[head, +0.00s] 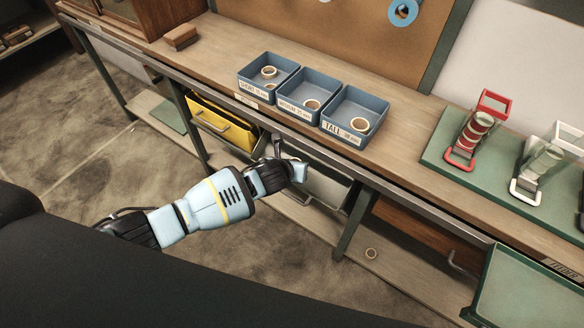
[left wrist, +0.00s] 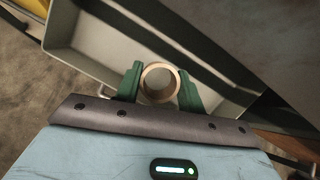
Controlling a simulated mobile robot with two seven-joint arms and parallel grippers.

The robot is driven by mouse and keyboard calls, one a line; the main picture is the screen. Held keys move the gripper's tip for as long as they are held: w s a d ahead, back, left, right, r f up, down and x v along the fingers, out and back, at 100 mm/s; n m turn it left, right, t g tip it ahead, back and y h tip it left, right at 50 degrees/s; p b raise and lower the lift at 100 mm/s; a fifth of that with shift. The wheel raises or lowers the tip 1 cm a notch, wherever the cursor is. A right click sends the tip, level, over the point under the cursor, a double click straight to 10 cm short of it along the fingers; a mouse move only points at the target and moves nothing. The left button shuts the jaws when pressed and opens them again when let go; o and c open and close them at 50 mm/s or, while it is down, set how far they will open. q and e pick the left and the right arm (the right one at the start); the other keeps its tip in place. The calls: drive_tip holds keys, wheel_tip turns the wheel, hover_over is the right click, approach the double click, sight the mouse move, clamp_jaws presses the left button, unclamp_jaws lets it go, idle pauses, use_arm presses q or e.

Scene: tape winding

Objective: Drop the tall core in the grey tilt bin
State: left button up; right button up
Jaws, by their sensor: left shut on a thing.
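My left gripper (head: 298,172) is at the grey tilt bin (head: 326,187) under the bench's front edge. In the left wrist view, the left gripper's green fingers (left wrist: 160,88) are shut on a pale ring-shaped core (left wrist: 160,98), seen end-on. The grey bin (left wrist: 75,38) shows behind and around the core, which appears over its open top; the exact height above its floor cannot be told. The held core is mostly hidden by the gripper in the head view. My right gripper is not in view.
Three blue trays with cores stand on the bench, including the one marked TALL (head: 349,140). A yellow tilt bin (head: 238,138) hangs to the left, and a brown bin (head: 415,232) to the right.

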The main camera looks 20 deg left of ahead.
use_arm(q)
drive_tip(key=shift+w, duration=0.1)
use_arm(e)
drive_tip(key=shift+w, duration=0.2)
use_arm(q)
drive_tip(key=o, duration=0.9)
drive_tip(key=shift+o, duration=0.5)
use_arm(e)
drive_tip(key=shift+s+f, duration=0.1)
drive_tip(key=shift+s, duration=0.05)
use_arm(q)
drive_tip(key=d+p+v, duration=0.1)
drive_tip(key=p+v, duration=0.1)
drive_tip(key=v, duration=0.5)
drive_tip(key=shift+s+a+r+p, duration=0.3)
drive_tip(key=shift+s+a, duration=0.05)
drive_tip(key=shift+a, duration=0.15)
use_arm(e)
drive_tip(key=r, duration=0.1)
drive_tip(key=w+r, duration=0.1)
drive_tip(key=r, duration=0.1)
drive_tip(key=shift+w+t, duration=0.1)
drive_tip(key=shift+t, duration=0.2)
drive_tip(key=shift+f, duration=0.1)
